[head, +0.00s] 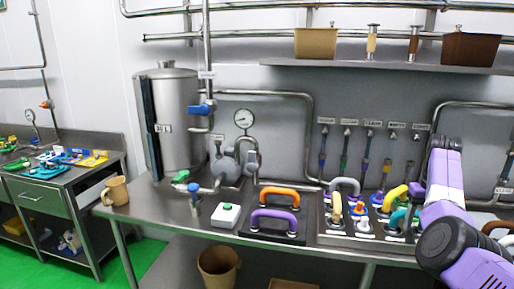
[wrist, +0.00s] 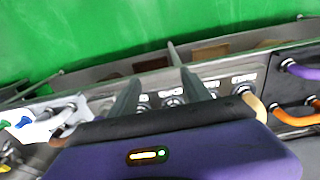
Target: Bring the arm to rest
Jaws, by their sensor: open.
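My purple arm (head: 445,195) reaches in from the right edge in the head view, above the right part of the steel counter (head: 150,200). My gripper (wrist: 160,80) shows in the wrist view with its two grey fingers apart and nothing seen between them. Beyond the fingers lies a row of dark round fittings with labels, and the green floor (wrist: 90,40) is past the counter edge. The gripper's end cannot be made out in the head view.
An orange handle (head: 280,197) and a purple handle (head: 274,222) stand on a black plate mid-counter. A white box with a green button (head: 226,214), a tan mug (head: 117,190) and a steel tank (head: 175,120) are further left. Coloured handles crowd the counter near my arm.

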